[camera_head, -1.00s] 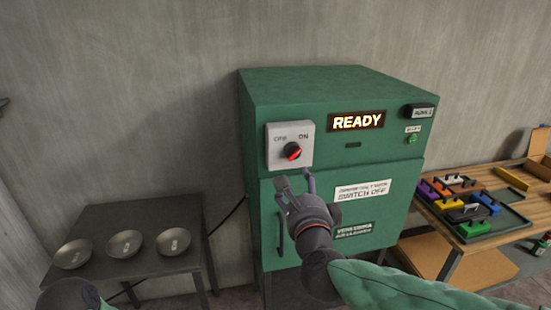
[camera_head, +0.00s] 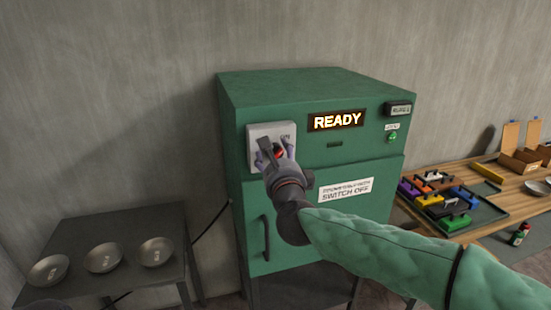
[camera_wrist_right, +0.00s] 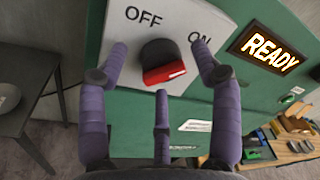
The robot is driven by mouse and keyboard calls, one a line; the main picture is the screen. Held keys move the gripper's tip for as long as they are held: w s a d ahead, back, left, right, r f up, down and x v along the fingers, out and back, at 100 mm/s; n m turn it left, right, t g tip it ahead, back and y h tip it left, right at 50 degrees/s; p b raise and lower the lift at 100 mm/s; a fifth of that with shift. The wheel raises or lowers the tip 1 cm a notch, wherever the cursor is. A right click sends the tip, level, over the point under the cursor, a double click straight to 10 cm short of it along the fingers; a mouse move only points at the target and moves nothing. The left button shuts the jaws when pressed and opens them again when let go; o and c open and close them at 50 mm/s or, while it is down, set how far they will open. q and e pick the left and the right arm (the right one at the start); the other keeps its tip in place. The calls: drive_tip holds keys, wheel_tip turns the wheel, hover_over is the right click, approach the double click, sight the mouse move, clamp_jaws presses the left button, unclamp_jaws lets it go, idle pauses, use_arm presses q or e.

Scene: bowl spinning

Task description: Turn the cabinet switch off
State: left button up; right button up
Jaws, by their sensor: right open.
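The green cabinet (camera_head: 245,180) carries a pale switch plate (camera_head: 257,131) at its upper left. The switch knob (camera_wrist_right: 163,63), black with a red face, sits between the OFF and ON labels in the right wrist view. In the head view, my gripper mostly hides the knob (camera_head: 278,152). My right gripper (camera_head: 276,150) is open in front of the plate. In the right wrist view, the fingers of this gripper (camera_wrist_right: 160,60) stand either side of the knob, with a third finger below it. I see no clear contact.
The lit READY display (camera_head: 337,121) is right of the switch. A door handle (camera_head: 265,238) is below it. A dark table (camera_head: 120,275) with three metal bowls stands left. A wooden table (camera_head: 480,212) with a tray of coloured blocks stands right.

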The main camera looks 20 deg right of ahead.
drive_tip(key=shift+w+d, duration=0.1)
drive_tip(key=shift+w, duration=0.25)
drive_tip(key=shift+c, duration=0.3)
